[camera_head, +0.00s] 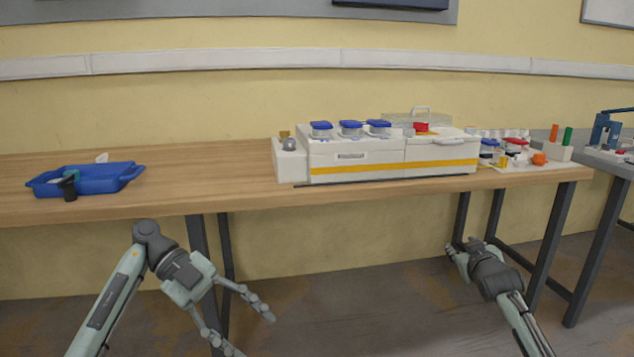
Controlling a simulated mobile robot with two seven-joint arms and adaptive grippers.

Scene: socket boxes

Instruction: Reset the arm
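My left arm comes in from the lower left. Its gripper (253,335) hangs in front of the table, below the tabletop, with its two long fingers spread apart and nothing between them. My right arm comes in from the lower right. Its gripper (457,252) is also below the tabletop, in front of the table legs, pointing up and left. Its fingers are foreshortened, so their spread is unclear, and no held object shows. Both grippers are apart from the things on the table.
The wooden table (215,186) bears a blue tray (92,180) with a dark item at left and a white socket box (385,157) with blue covers at centre. Coloured plugs and sockets (515,158) sit at right. A second bench stands far right. Bare tabletop lies between tray and box.

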